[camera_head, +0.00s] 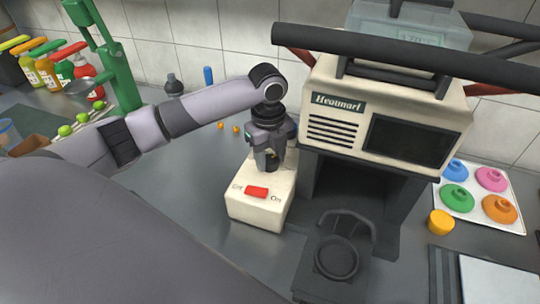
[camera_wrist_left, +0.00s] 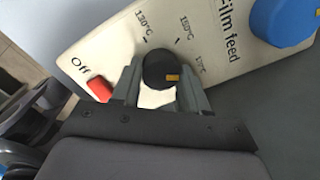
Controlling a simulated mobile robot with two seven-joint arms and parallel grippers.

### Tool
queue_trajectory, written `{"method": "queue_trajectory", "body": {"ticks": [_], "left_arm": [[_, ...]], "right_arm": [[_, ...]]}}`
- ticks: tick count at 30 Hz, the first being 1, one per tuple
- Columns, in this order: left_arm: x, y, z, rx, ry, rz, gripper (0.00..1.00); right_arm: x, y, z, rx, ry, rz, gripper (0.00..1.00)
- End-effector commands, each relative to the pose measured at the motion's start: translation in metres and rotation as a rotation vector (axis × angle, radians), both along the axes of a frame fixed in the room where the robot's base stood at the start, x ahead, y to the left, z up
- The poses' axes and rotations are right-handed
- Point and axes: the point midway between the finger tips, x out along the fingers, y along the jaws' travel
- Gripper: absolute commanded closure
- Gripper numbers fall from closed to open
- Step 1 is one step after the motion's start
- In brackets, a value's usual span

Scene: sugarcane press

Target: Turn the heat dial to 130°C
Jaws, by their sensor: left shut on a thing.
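The heat dial (camera_wrist_left: 157,70) is a dark round knob with a yellow mark on its right side in the wrist view. Printed temperatures curve above it: 130°C (camera_wrist_left: 144,27) at upper left, 150°C at upper right and a partly readable one at right. The yellow mark points right, away from 130°C. My left gripper (camera_wrist_left: 162,84) is shut on the dial, one finger on each side. In the head view the left gripper (camera_head: 270,160) reaches down onto the cream control box (camera_head: 252,212) and mostly hides the dial. My right gripper is not in view.
A red switch (camera_head: 257,191) sits on the box, near the gripper. A blue knob (camera_wrist_left: 285,20) is beside the words Film feed. Bottles and a green press (camera_head: 112,65) are at left.

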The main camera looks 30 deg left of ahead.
Motion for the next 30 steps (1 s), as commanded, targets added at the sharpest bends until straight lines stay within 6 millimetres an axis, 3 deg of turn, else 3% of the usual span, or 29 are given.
{"method": "queue_trajectory", "body": {"ticks": [11,30], "left_arm": [[0.0002,-0.0005,0.0002,-0.001,0.000,0.202,0.87],[0.0016,-0.0011,0.0005,-0.001,-0.001,0.807,0.87]], "right_arm": [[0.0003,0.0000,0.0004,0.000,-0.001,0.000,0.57],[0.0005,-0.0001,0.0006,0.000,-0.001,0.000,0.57]]}}
